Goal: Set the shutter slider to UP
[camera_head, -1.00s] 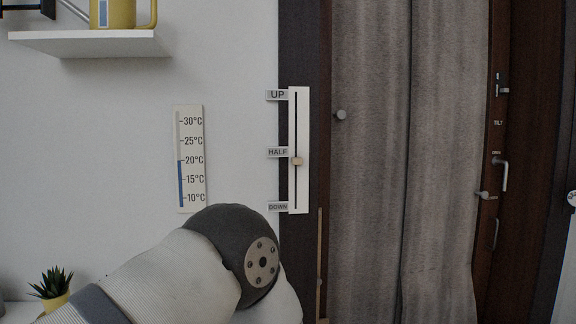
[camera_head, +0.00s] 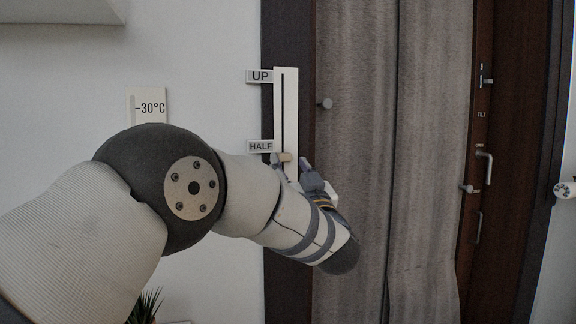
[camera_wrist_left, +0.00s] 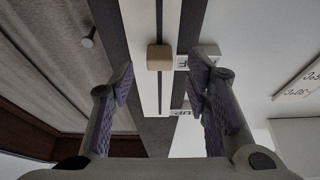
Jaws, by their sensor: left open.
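The shutter slider is a tall white plate (camera_head: 291,100) with a dark slot, on the wall beside the curtain. Its beige knob (camera_head: 286,157) sits about level with the HALF label (camera_head: 261,146), slightly below it. The UP label (camera_head: 260,76) is at the plate's top. My left gripper (camera_head: 290,161) is open in front of the slider, with one finger on each side of the knob. In the left wrist view the knob (camera_wrist_left: 159,57) appears between the open fingertips (camera_wrist_left: 160,70), with gaps on both sides. The lower plate and DOWN label are hidden by my arm.
A grey curtain (camera_head: 355,200) with a round peg (camera_head: 325,104) hangs to the right of the slider. A thermometer plate (camera_head: 148,104) is left, mostly behind my arm. A white shelf (camera_head: 60,10) is at upper left.

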